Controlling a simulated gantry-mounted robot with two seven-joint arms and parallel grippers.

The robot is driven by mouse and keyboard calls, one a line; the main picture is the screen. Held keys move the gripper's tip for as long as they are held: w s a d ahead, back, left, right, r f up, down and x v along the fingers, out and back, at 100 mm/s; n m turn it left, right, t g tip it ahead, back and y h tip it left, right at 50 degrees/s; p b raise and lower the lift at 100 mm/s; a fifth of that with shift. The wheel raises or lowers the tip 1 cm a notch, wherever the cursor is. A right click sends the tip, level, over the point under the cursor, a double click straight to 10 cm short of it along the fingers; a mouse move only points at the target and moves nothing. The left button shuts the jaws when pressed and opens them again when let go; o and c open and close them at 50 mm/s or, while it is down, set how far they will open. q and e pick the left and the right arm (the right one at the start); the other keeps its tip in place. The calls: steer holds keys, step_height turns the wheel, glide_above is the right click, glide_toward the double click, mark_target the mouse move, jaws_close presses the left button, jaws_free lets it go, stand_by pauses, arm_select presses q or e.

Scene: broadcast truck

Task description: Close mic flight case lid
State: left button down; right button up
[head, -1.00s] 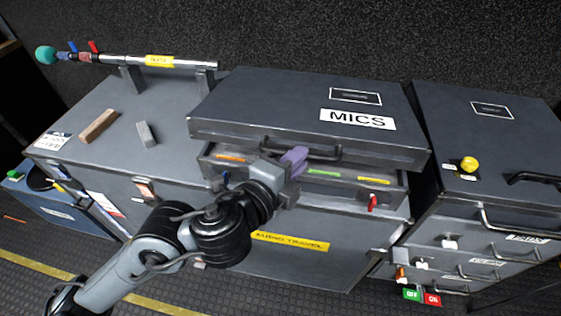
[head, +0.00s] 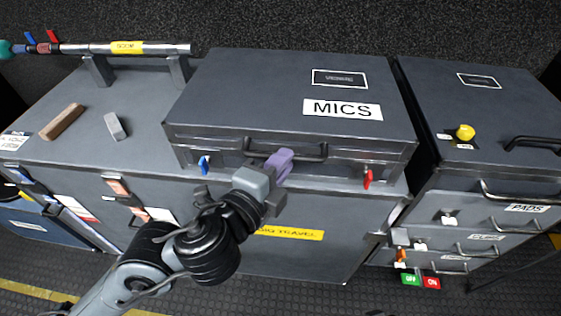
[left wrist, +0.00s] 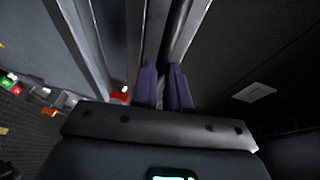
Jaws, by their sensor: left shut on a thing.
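The mic flight case (head: 230,180) stands on a larger grey trunk in the head view. Its lid (head: 250,95), with a white MICS label, lies down flat on the case body, and I see no clear gap along the front. A dark bar handle (head: 312,152) is on the lid's front. My left gripper (head: 280,160) has purple fingers at the handle's left part and is shut on it. The left wrist view shows the purple fingers (left wrist: 163,85) close together around a dark bar. A blue latch (head: 204,164) and a red latch (head: 367,178) sit on the case front. My right gripper is not in view.
A grey drawer case with a yellow knob (head: 465,132) stands close on the right. A brown block (head: 62,121), a grey block (head: 115,126) and a boom pole (head: 150,48) on stands are at the left. The floor in front is open.

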arm_select(q)
step_height(320, 180, down, 2)
steer(key=shift+w+f+g, duration=0.15)
steer(key=shift+f+g, duration=0.05)
steer(key=shift+g, duration=0.1)
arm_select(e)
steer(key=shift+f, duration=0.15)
arm_select(q)
steer(key=c, duration=1.5)
jaws_free()
steer(key=shift+a+y, duration=0.1)
steer(key=shift+y, duration=0.2)
steer(key=shift+c, duration=0.2)
steer(key=o, duration=0.4)
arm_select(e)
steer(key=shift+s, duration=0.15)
arm_select(q)
steer(key=shift+s+r, duration=0.2)
